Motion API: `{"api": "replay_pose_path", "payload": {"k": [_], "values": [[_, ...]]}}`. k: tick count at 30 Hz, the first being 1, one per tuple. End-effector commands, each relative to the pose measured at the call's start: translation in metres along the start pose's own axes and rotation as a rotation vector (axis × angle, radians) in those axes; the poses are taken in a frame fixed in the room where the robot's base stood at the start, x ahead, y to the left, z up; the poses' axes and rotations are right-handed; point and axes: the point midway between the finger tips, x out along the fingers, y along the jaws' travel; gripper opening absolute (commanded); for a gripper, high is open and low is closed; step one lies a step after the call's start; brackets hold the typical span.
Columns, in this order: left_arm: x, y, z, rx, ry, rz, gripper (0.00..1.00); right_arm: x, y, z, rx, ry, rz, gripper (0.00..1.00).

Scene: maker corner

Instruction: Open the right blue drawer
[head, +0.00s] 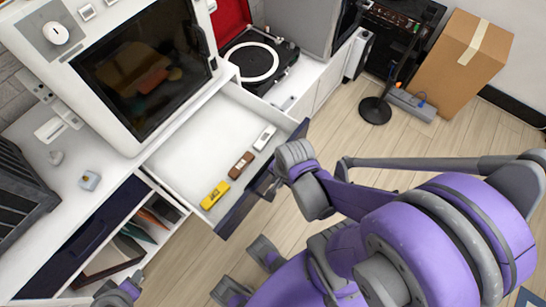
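The right blue drawer (238,213) is pulled well out from the white cabinet. Its white inside shows, and its dark blue front faces right and down in the head view. A yellow toy car (214,195), a brown one (241,165) and a white one (264,137) lie in it. My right gripper (267,185) is at the outer side of the drawer front, near its middle. My wrist hides part of it, and I cannot tell whether its fingers hold the handle. Part of my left arm's end (118,292) shows at the bottom edge; its fingers are not clear.
Another dark blue drawer (92,238) on the left is shut. An open shelf (130,246) with folders lies between. A record player (257,60) and a large framed machine (145,65) stand on top. A cardboard box (463,62) and black stand (375,110) are on the floor.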

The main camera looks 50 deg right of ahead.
Motion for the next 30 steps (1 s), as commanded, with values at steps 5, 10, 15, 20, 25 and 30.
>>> {"api": "replay_pose_path", "payload": {"k": [5,10,15,20,25,30], "values": [[0.0,0.0,0.0,0.0,0.0,0.0,0.5,0.0,0.0,-0.001,0.0,0.001,-0.001,0.0],[0.0,0.0,0.0,0.0,0.0,0.0,0.5,0.0,-0.001,-0.001,0.0,0.001,-0.001,0.22],[0.0,0.0,0.0,0.0,0.0,0.0,0.5,0.0,-0.001,-0.001,0.0,0.001,0.0,0.43],[0.0,0.0,0.0,0.0,0.0,0.0,0.5,0.0,0.0,0.0,0.0,0.001,0.0,0.43],[-0.003,0.0,-0.002,0.0,0.001,0.0,0.5,-0.005,-0.001,0.0,0.001,0.001,0.0,0.43],[-0.018,0.0,-0.012,0.0,0.008,0.0,0.5,-0.029,-0.001,0.0,0.003,0.001,-0.002,0.43]]}}
